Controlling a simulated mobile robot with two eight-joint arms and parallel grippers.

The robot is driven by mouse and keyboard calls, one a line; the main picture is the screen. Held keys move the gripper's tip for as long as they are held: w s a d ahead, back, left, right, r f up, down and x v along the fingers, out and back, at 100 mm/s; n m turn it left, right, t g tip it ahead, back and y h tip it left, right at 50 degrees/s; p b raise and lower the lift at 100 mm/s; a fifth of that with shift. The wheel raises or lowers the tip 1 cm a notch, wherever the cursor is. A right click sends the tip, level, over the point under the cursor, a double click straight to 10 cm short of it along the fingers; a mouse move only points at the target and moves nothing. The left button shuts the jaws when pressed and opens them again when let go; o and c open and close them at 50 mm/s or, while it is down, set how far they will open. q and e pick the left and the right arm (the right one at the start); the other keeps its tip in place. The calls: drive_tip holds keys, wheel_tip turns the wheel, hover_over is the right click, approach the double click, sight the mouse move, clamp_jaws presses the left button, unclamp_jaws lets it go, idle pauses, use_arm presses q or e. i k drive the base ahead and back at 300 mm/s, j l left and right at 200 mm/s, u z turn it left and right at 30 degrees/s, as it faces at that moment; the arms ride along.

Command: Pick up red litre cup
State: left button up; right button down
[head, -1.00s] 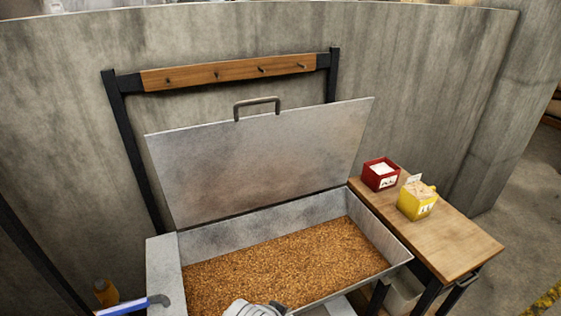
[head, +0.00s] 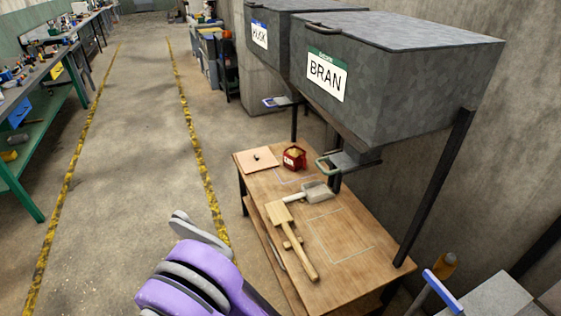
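A small red cup (head: 292,160) with a pale label on its front stands upright on the far part of a wooden table (head: 345,285). Something yellowish shows at its top. It stands below the BRAN bin, just right of a pale square board. Nothing holds it. A purple and grey part of my arm comes up from the bottom of the head view, left of the table and well apart from the cup.
A pale board (head: 256,160), a metal scoop (head: 318,191) and a wooden mallet-like tool (head: 292,238) lie on the table. The grey BRAN bin (head: 400,70) overhangs it, with a green-handled outlet (head: 348,162). The aisle floor (head: 120,180) at left is clear.

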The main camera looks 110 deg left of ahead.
sight(295, 159)
drive_tip(key=u, duration=3.65)
drive_tip(key=k+z, duration=0.1)
drive_tip(key=z, duration=2.55)
drive_tip(key=u, duration=2.7)
